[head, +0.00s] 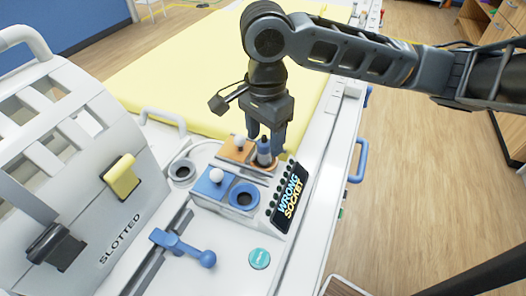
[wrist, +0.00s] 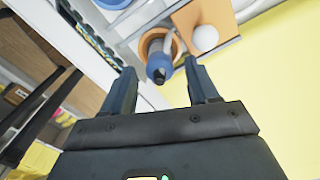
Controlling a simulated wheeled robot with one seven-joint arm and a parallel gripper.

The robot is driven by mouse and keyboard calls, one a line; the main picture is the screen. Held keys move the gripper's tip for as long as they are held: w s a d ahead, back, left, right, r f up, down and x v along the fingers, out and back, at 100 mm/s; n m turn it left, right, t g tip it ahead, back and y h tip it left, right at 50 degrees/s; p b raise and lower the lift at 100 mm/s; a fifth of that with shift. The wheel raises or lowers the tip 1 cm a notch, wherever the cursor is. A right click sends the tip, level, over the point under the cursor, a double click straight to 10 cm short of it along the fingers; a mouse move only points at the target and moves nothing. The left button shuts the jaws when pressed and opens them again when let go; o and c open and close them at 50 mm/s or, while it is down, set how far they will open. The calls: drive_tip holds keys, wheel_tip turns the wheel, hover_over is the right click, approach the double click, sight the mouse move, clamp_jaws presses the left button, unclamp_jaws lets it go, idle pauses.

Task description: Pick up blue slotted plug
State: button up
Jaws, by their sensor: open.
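The blue slotted plug (head: 264,152) stands in the orange socket (head: 262,165) on the console, with its blue end up. In the wrist view the plug (wrist: 158,66) rises from the orange ring (wrist: 160,38). My gripper (head: 265,140) points down above it and is open. In the wrist view my two fingers (wrist: 160,72) are apart, one to each side of the plug's blue end. I cannot tell whether a finger touches it. The blue socket (head: 243,196), nearer the camera, is empty.
A display reading "WRONG SOCKET" (head: 289,198) stands right of the sockets. White knobs stand on the blue plate (head: 216,176) and orange plate (head: 239,142). A blue lever (head: 185,247) is in front. A white slotted housing (head: 75,130) is left; a yellow pad (head: 165,75) lies behind.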

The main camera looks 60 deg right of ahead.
drive_tip(key=shift+f, duration=1.4)
clamp_jaws()
